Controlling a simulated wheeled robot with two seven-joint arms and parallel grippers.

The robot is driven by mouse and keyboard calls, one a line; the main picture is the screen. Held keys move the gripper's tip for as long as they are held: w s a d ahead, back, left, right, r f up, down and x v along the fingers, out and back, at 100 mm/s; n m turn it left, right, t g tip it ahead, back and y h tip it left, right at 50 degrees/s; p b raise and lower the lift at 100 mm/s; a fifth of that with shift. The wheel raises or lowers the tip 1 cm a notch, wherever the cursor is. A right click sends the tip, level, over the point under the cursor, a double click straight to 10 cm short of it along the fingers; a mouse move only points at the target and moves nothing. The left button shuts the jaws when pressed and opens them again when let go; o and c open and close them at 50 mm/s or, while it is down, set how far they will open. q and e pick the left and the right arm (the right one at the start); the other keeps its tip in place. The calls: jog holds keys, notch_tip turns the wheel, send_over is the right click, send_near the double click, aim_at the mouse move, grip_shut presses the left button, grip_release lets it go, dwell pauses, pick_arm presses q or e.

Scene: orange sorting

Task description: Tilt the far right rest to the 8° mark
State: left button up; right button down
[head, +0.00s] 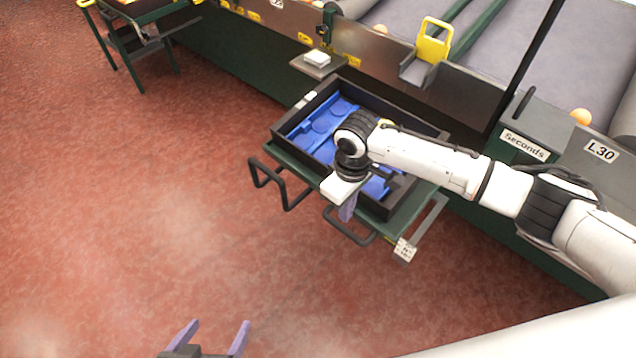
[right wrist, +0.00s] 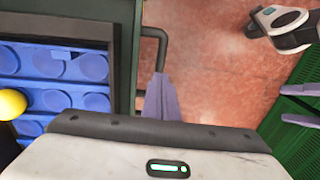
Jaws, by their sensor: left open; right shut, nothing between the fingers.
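The right-hand rest is a green tilting shelf (head: 312,176) with dark bar handles (head: 268,178) along its front edge. It carries a black crate (head: 290,121) with a blue cupped liner (head: 320,125). A small label plate (head: 405,250) hangs at its front right corner; its markings are too small to read. My right gripper (head: 347,210) is shut and empty at the front edge, beside the handles; its fingers show in the right wrist view (right wrist: 160,98) near a dark handle (right wrist: 152,47). I cannot tell if they touch. My left gripper (head: 210,338) is open over the floor.
My right forearm hides part of the crate. A yellow-orange fruit (right wrist: 11,104) lies in the liner. Behind stand the conveyor, a yellow bracket (head: 434,40) and a "Seconds" sign (head: 525,145). Another stand (head: 150,20) is at upper left. Red floor (head: 130,210) is clear.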

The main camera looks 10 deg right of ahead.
notch_tip(320, 180, up, 4)
jog(key=p, duration=0.3)
jog(key=shift+r+p, duration=0.25)
jog(key=shift+p, duration=0.1)
jog(key=s+a+f+m+t+y, duration=0.25)
jog(key=s+a+f+y, duration=0.4)
jog(key=s+a, duration=0.4)
jog(key=s+d+m+t+h, duration=0.1)
jog(key=s+d+t+h, duration=0.1)
jog(key=d, duration=0.4)
jog(key=s+d+f+m+t+h, duration=0.1)
jog(key=s+d+m+t+h, duration=0.1)
jog(key=s+d+t, duration=0.2)
jog(key=s+d, duration=0.2)
jog(key=d, duration=0.1)
jog(key=shift+s+d+f, duration=0.2)
jog(key=shift+s+f, duration=0.1)
dwell(1.5)
